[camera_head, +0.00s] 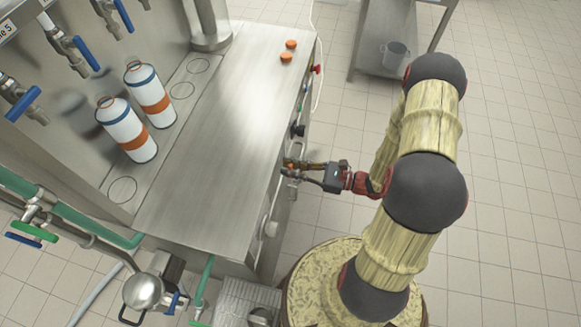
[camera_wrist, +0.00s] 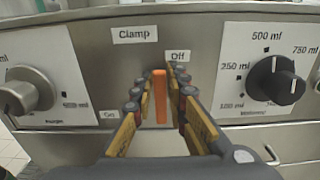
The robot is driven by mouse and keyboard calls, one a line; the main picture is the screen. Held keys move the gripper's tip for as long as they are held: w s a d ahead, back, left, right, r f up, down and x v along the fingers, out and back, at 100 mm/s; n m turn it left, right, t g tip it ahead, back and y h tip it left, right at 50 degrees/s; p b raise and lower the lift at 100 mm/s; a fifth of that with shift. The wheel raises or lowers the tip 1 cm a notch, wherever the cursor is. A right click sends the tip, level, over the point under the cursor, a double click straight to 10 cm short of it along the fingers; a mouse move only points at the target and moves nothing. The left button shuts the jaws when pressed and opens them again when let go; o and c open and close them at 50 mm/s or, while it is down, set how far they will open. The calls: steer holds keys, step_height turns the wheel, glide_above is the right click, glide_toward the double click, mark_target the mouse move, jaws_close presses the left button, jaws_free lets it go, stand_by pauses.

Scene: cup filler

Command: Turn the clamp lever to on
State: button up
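The clamp lever (camera_wrist: 160,97) is an orange bar standing upright on the metal front panel in the wrist view. The "Clamp" label (camera_wrist: 135,35) is above it, the "Off" label (camera_wrist: 178,56) is up and right of it, and the "On" label (camera_wrist: 110,115) is lower left. My gripper (camera_wrist: 159,82) has one finger on each side of the lever, with a narrow gap showing on both sides. In the head view my gripper (camera_head: 288,167) is at the front side of the steel counter. The lever's base is partly hidden by my gripper.
A black volume knob (camera_wrist: 274,80) is right of the lever, and a metal knob (camera_wrist: 27,90) is left. Two white bottles (camera_head: 127,130) (camera_head: 150,90) stand at the back of the counter (camera_head: 215,130). Two orange caps (camera_head: 286,57) (camera_head: 291,44) lie on its far end.

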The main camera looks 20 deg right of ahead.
jaws_close()
steer(key=shift+s+n, duration=0.1)
steer(key=shift+n, duration=0.2)
steer(key=n, duration=0.2)
steer(key=s+a+n+b, duration=0.1)
steer(key=shift+f+n, duration=0.25)
steer(key=shift+n, duration=0.15)
steer(key=n, duration=0.1)
steer(key=n+b, duration=0.1)
steer(key=n, duration=0.1)
steer(key=s+f+n+b, duration=0.1)
steer(key=shift+s+a, duration=0.1)
steer(key=shift+a, duration=0.25)
steer(key=n+b, duration=0.1)
steer(key=n, duration=0.1)
steer(key=f+n+b, duration=0.1)
steer(key=n, duration=0.1)
steer(key=n+b, duration=0.1)
steer(key=shift+s+a+f+n, duration=0.3)
steer(key=shift+s+f+n, duration=0.05)
steer(key=shift+s+n, duration=0.05)
steer(key=shift+s+f+n+b, duration=0.1)
steer(key=shift+f+n+b, duration=0.2)
steer(key=shift+n+b, duration=0.55)
steer(key=shift+f+n+b, duration=0.25)
steer(key=shift+n+b, duration=0.35)
steer(key=shift+n, duration=0.35)
steer(key=shift+a, duration=0.1)
steer(key=shift+o, duration=2.4)
jaws_free()
